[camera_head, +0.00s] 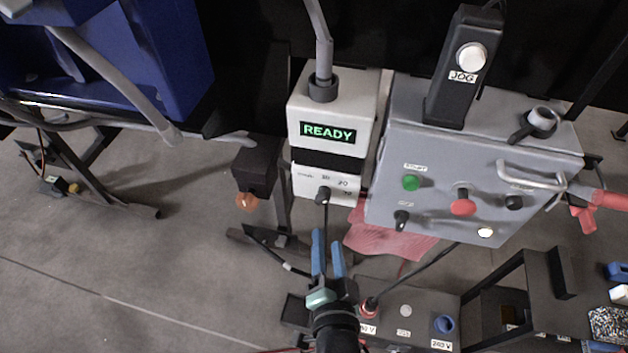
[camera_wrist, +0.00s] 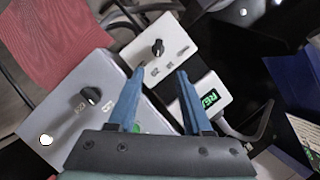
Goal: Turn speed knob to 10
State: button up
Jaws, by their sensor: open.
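The speed knob (camera_head: 323,195) is a small black knob on the white lower panel (camera_head: 345,184) of the box with the green READY display (camera_head: 328,132). Printed marks sit around the knob but are too small to read surely. My gripper (camera_head: 328,240) has blue fingers and is just below the knob in the head view, open and empty. In the wrist view the knob (camera_wrist: 157,47) lies beyond and between the fingertips (camera_wrist: 157,74), apart from them. Which mark the knob points at cannot be told.
A grey control box (camera_head: 478,165) with a green button (camera_head: 411,183), a red button (camera_head: 463,207) and a JOG post (camera_head: 465,65) stands close on the right. A dark box with an orange tip (camera_head: 247,201) is at the left. A voltage box (camera_head: 405,312) sits below.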

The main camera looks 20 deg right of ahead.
aim_at(323, 202)
jog(key=b+x, duration=0.2)
jog(key=x, duration=1)
jog(key=shift+w+d+f, duration=0.1)
jog(key=shift+w+f, duration=0.05)
jog(key=shift+f, duration=0.15)
grip_shut()
